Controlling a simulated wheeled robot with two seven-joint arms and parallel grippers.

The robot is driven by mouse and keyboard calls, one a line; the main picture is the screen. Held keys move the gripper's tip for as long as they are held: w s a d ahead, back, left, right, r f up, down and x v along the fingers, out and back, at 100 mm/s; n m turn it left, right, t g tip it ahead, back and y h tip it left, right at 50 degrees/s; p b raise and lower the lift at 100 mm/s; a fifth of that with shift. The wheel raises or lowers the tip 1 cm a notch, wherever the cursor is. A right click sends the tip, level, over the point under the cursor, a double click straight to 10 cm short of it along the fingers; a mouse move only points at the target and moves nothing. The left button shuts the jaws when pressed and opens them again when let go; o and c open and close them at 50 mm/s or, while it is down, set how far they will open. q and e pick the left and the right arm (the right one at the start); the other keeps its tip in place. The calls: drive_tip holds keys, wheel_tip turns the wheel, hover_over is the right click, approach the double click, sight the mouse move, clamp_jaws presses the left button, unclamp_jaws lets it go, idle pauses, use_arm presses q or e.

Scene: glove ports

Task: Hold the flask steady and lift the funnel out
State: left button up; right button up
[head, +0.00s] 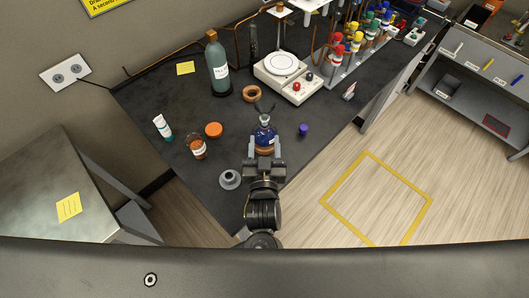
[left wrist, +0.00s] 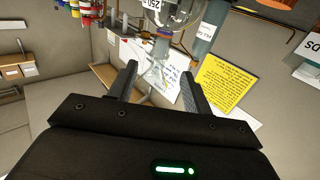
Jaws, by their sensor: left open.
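The flask (head: 264,135) is round glass with blue contents and a pale label. It stands on the dark bench near its front edge, with a brown ring at its base. In the left wrist view the flask (left wrist: 178,14) is at the top, neck pointing down the picture. A clear funnel (left wrist: 155,72) appears at the end of the neck, seen between the fingers. My right gripper is out of view.
A grey weighted piece (head: 230,179) stands left of my arm. An orange lid (head: 214,130), brown jar (head: 198,148) and white tube (head: 162,127) lie further left. A purple stopper (head: 303,130) is right. A hotplate (head: 283,66), cork ring (head: 250,93) and tall bottle (head: 217,68) stand behind.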

sight(265, 123)
use_arm(q)
drive_tip(key=w, duration=0.9)
drive_tip(key=c, duration=1)
drive_tip(key=shift+c, duration=0.2)
